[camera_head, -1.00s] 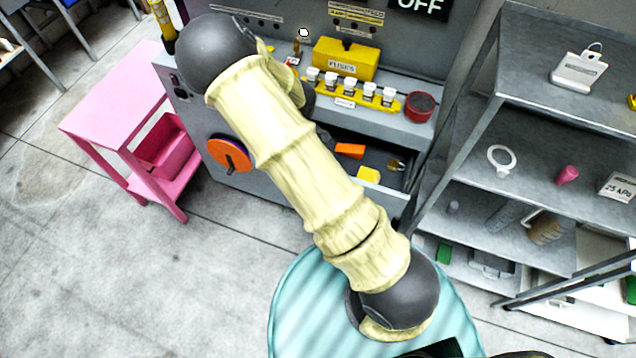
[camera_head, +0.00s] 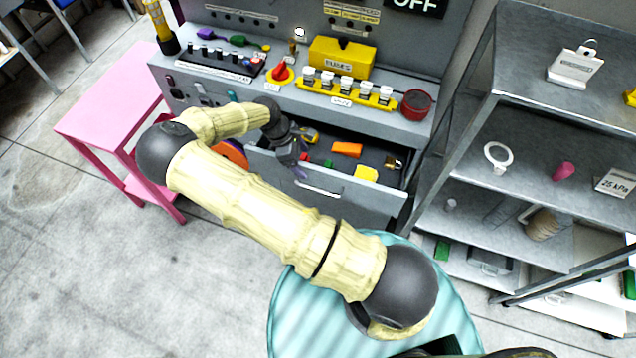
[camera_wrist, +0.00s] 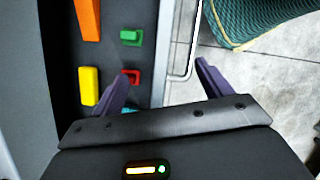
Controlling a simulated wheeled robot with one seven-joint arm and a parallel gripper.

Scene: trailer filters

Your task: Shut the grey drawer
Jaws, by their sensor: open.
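The grey drawer (camera_head: 365,205) stands pulled out from the grey bench, its bar handle (camera_head: 318,190) on the front panel. In the wrist view the drawer's floor (camera_wrist: 108,60) shows at left and its handle (camera_wrist: 185,45) right of centre. My gripper (camera_head: 300,170) is open and empty above the left part of the drawer front. In the wrist view its fingers (camera_wrist: 160,72) lie either side of the front panel, one over the inside and one beyond the handle. Whether either finger touches the drawer is unclear.
The drawer holds an orange block (camera_head: 347,149), a yellow block (camera_head: 366,173) and other small items. A yellow fuse box (camera_head: 342,62) and a red round tin (camera_head: 416,104) stand on the bench. A pink table (camera_head: 105,120) is at left, a grey shelf unit (camera_head: 530,110) at right.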

